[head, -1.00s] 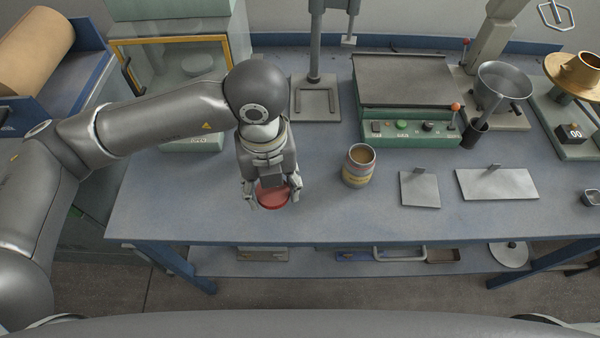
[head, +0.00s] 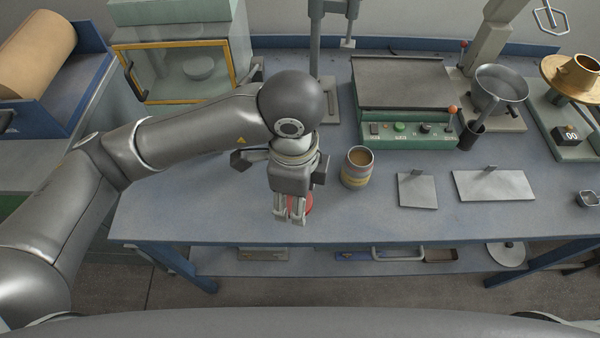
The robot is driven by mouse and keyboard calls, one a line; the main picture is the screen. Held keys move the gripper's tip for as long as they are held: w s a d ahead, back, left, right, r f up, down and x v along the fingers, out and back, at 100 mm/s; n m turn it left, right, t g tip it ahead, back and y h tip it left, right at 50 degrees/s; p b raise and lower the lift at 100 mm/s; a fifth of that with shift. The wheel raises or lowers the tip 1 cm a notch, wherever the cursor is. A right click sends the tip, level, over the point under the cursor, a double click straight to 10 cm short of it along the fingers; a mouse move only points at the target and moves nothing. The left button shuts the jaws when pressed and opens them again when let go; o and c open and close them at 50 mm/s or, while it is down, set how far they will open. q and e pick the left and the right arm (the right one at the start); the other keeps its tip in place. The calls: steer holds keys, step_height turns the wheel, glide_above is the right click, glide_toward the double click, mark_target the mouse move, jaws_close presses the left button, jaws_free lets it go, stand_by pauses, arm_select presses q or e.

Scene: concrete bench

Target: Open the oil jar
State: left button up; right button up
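The oil jar (head: 357,168) stands upright on the bench right of my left gripper. It is a brownish jar with a yellowish band, and its top is open, showing brown contents. The red lid (head: 309,204) is off the jar, at my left gripper (head: 290,213), near the bench's front edge. The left fingers hide much of the lid and look shut on it; whether it touches the bench is unclear. My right gripper is not in view.
Two flat grey plates (head: 416,191) (head: 494,186) lie right of the jar. A green-fronted hot plate (head: 405,130) stands behind it, and a press stand (head: 328,100) is behind my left gripper. The bench front left (head: 190,215) is clear.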

arm_select(q)
steer(key=w+f, duration=0.2)
steer(key=w, duration=0.2)
steer(key=w+f+p, duration=0.1)
steer(key=w+f, duration=0.2)
steer(key=w, duration=0.1)
steer(key=w+d+f+p, duration=0.1)
steer(key=w+f, duration=0.2)
steer(key=shift+w+f, duration=0.1)
steer(key=shift+w, duration=0.3)
steer(key=shift+w+f, duration=0.45)
steer(key=shift+f, duration=0.1)
step_height(320, 180, down, 3)
steer(key=shift+w+f+p, duration=0.1)
steer(key=shift+p, duration=0.25)
steer(key=shift+f, duration=0.2)
steer(key=o, duration=1.1)
